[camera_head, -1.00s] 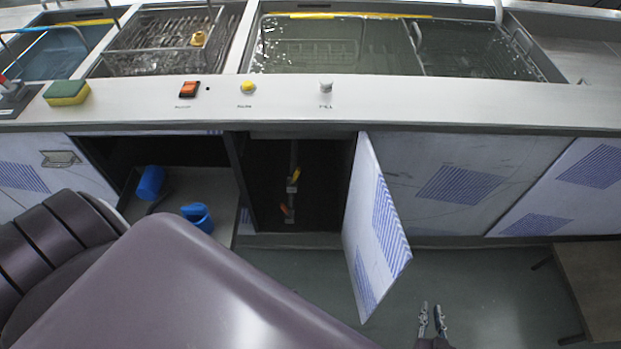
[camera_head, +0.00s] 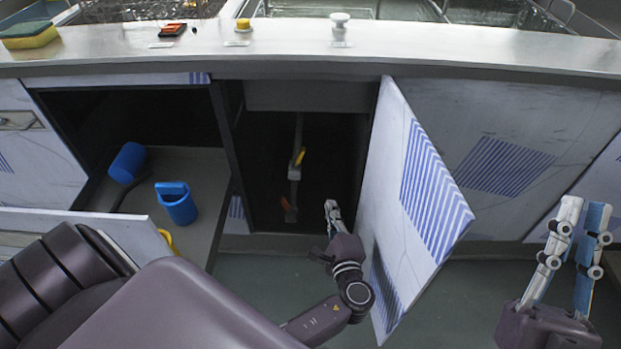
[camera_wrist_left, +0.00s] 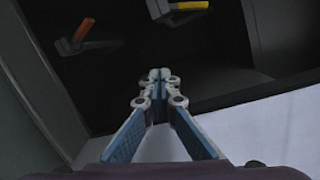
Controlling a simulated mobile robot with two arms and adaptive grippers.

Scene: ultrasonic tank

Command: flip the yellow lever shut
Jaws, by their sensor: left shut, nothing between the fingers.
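The yellow lever (camera_head: 299,157) is on a vertical pipe (camera_head: 297,132) inside the dark open cabinet. It slants up and to the right from its pale valve body. In the left wrist view the yellow lever (camera_wrist_left: 188,6) shows at the top, partly cut off. An orange-red lever (camera_head: 290,212) sits lower on the pipe and shows at upper left in the wrist view (camera_wrist_left: 83,31). My left gripper (camera_head: 331,205) is shut and empty at the cabinet opening, right of and below the yellow lever, apart from it. My right gripper (camera_head: 585,208) is open and empty at far right.
The open cabinet door (camera_head: 415,200) stands just right of my left gripper. Left of the cabinet, an open drawer (camera_head: 212,215) holds a blue cup (camera_head: 178,205) and another blue item (camera_head: 127,162). The counter edge (camera_head: 290,62) runs above.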

